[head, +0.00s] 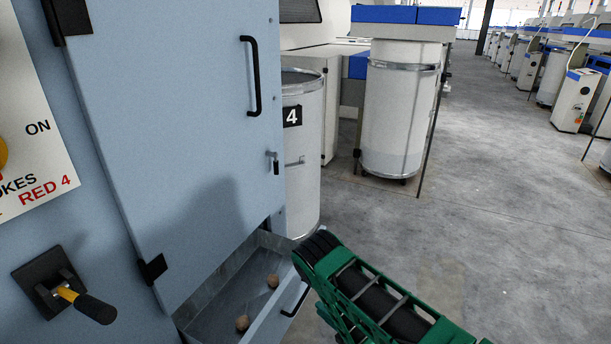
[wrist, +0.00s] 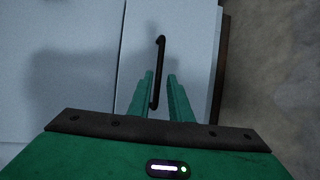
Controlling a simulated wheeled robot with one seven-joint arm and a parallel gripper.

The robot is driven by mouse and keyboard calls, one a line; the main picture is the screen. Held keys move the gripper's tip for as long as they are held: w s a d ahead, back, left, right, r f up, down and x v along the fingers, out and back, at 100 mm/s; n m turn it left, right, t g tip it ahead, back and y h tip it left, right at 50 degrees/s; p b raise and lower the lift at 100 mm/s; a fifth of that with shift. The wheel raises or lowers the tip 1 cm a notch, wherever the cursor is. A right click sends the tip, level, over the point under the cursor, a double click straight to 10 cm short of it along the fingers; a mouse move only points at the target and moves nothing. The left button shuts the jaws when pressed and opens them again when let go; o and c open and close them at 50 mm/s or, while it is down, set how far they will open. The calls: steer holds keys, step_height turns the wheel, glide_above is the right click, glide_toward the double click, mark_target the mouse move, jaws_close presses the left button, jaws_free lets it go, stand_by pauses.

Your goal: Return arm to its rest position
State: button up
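My green arm (head: 375,295) reaches in from the lower right in the head view, its dark upper end in front of the open drawer's far corner. My gripper is not clearly visible there. In the wrist view, my gripper (wrist: 160,78) shows two green fingers standing apart with a gap between them. A black bar handle (wrist: 160,55) on a pale blue panel (wrist: 80,60) lies ahead, its lower end showing in the gap. The fingers do not visibly close on it.
The open drawer (head: 215,285) holds two brownish lumps (head: 242,322). Above it is the blue cabinet door (head: 190,150) with a black handle (head: 252,75). A black-handled lever (head: 85,302) is at left. White can 4 (head: 305,170) stands behind. Grey floor (head: 500,220) is clear at right.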

steer(key=w+d+r+m+t+h, duration=0.1)
steer(key=w+d+r+m+h, duration=0.8)
steer(key=w+d+r, duration=0.45)
steer(key=s+d+r+m+g+h, duration=0.25)
steer(key=d+r+m, duration=0.25)
steer(key=d+r, duration=0.3)
steer(key=s+d+r+m+g+h, duration=0.25)
steer(key=d+r+m, duration=0.3)
steer(key=d, duration=0.35)
steer(key=s+d+r+m+g, duration=0.2)
steer(key=s+d+r+m, duration=0.15)
steer(key=s+r, duration=0.4)
steer(key=s+d+r+m+g, duration=0.2)
steer(key=s+d+r+m, duration=0.15)
steer(key=s, duration=0.75)
steer(key=s+a+r+m+g+y, duration=0.1)
steer(key=s+r+m, duration=0.1)
steer(key=s, duration=0.6)
steer(key=s+a+r+m+g+y, duration=0.2)
steer(key=s+r, duration=0.1)
steer(key=s, duration=0.6)
steer(key=s+a+r+m+g+y, duration=0.1)
steer(key=s+r+m, duration=0.1)
steer(key=s, duration=0.7)
steer(key=shift+s+a+r, duration=0.15)
steer(key=shift+a+r, duration=0.1)
steer(key=shift+r, duration=0.45)
